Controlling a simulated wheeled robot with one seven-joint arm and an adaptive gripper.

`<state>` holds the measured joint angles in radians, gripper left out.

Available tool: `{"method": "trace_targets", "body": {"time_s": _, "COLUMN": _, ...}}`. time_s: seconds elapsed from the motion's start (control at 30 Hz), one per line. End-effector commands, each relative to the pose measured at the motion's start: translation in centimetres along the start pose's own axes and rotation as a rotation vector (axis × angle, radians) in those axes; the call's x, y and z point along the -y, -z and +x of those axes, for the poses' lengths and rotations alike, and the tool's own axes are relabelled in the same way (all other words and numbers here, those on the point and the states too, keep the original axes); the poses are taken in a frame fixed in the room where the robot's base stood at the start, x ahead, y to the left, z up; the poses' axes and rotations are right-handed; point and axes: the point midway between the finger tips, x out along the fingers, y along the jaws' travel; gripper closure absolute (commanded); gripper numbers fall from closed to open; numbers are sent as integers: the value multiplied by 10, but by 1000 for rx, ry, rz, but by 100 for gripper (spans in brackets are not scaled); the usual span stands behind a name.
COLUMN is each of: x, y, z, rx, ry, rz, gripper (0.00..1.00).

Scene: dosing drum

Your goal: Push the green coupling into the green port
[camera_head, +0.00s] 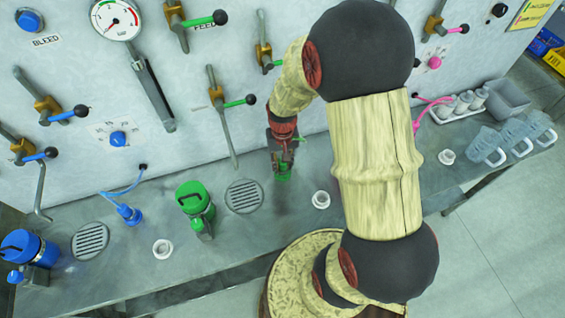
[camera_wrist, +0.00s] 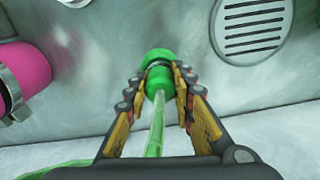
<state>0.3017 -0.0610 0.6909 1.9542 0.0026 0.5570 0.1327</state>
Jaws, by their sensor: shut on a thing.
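My gripper (camera_wrist: 158,88) is shut on the green coupling (camera_wrist: 157,80), with one finger on each side of its body. A green hose (camera_wrist: 155,135) runs from the coupling back toward the wrist. Beyond the fingers is a wider green end with a dark ring; I cannot tell whether it belongs to the coupling or to a port. In the head view, my gripper (camera_head: 282,160) points down just above the bench, right of the round grate, with green (camera_head: 283,172) showing at its tip. I cannot make out a separate green port.
A green canister (camera_head: 195,200) and a round grate (camera_head: 244,196) stand left of my gripper on the bench. A white ring (camera_head: 321,200) lies to its right. A pink canister (camera_wrist: 30,75) shows in the wrist view. Wall levers (camera_head: 225,110) stick out above.

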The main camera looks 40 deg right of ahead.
Motion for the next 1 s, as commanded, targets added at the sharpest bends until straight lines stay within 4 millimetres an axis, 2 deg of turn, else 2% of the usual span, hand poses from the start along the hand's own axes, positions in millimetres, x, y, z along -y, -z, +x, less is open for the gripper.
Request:
{"method": "trace_targets", "body": {"time_s": 0.07, "x": 0, "y": 0, "z": 0, "rx": -1, "ry": 0, "rz": 0, "gripper": 100}}
{"method": "trace_targets", "body": {"time_s": 0.1, "x": 0, "y": 0, "z": 0, "rx": 0, "ry": 0, "rz": 0, "gripper": 73}}
{"method": "trace_targets", "body": {"time_s": 0.43, "x": 0, "y": 0, "z": 0, "rx": 0, "ry": 0, "rz": 0, "gripper": 55}}
{"method": "trace_targets", "body": {"time_s": 0.77, "x": 0, "y": 0, "z": -1, "rx": 0, "ry": 0, "rz": 0, "gripper": 54}}
{"method": "trace_targets", "body": {"time_s": 1.0, "x": 0, "y": 0, "z": -16, "rx": 0, "ry": 0, "rz": 0, "gripper": 54}}
